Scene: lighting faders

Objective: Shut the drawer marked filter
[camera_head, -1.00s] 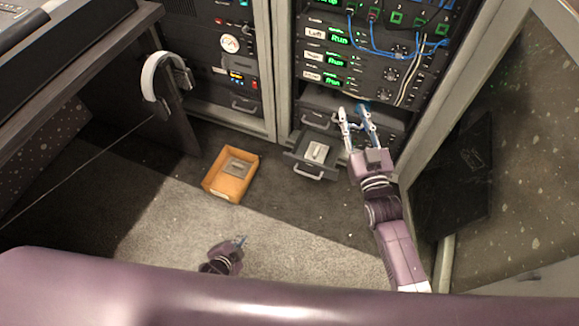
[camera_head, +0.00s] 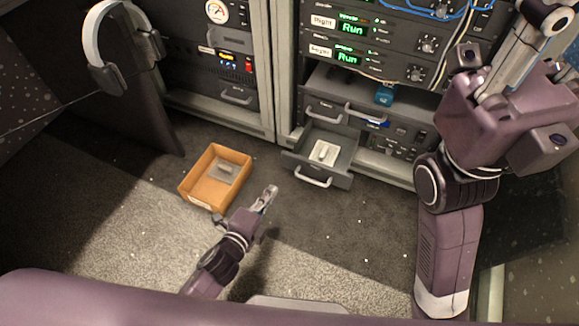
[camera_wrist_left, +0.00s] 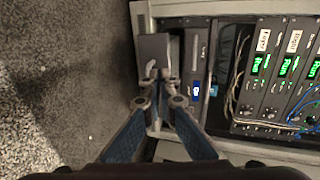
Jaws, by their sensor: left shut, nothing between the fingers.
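A grey drawer (camera_head: 342,178) stands pulled out at the bottom of the right rack, with a curved handle (camera_head: 313,181) on its front. A small pale item (camera_head: 323,153) lies in it. I cannot read a filter label on it. My left gripper (camera_head: 270,190) is shut and empty, low over the floor, left of the drawer handle and apart from it. In the left wrist view its fingertips (camera_wrist_left: 158,92) point towards the grey drawer (camera_wrist_left: 154,46). My right gripper (camera_head: 515,55) is raised at upper right, close to the camera; its jaw state is unclear.
An orange tray (camera_head: 190,190) with a grey item in it sits on the floor left of the drawer. Another drawer (camera_head: 325,113) above looks closed. Headphones (camera_head: 90,45) hang at upper left.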

